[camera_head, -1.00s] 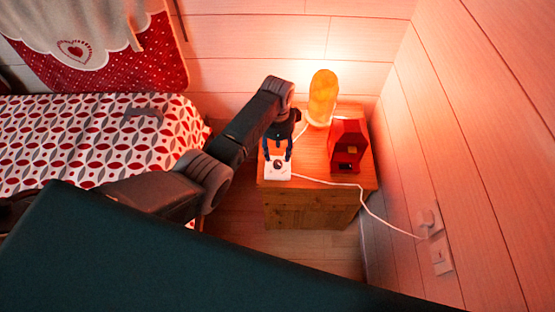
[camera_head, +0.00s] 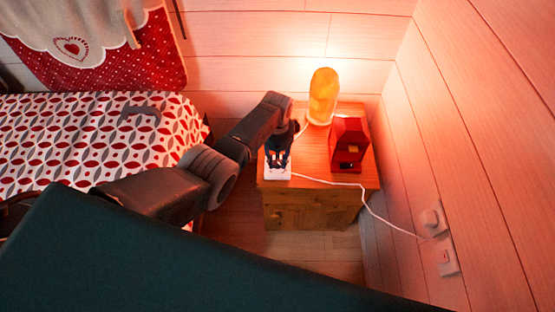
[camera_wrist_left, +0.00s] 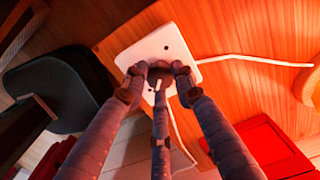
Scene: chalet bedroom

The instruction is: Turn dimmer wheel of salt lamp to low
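The salt lamp (camera_head: 322,97) glows orange at the back of the wooden nightstand. Its white dimmer box (camera_head: 285,177) lies at the nightstand's front left, with a white cord running from it. The dark dimmer wheel (camera_wrist_left: 160,70) shows on the box in the left wrist view. My left gripper (camera_head: 278,165) reaches down over the box. In the left wrist view its fingertips (camera_wrist_left: 159,76) sit around the wheel and appear to touch it from both sides. The fingers hide part of the wheel, and its setting cannot be read. My right gripper is in neither view.
A red box-shaped object (camera_head: 349,144) stands on the nightstand (camera_head: 313,163), right of the dimmer. The white cord (camera_head: 340,184) runs to a wall outlet (camera_head: 432,220) on the right. A patterned bed (camera_head: 85,140) is at left. The wooden wall closes the right side.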

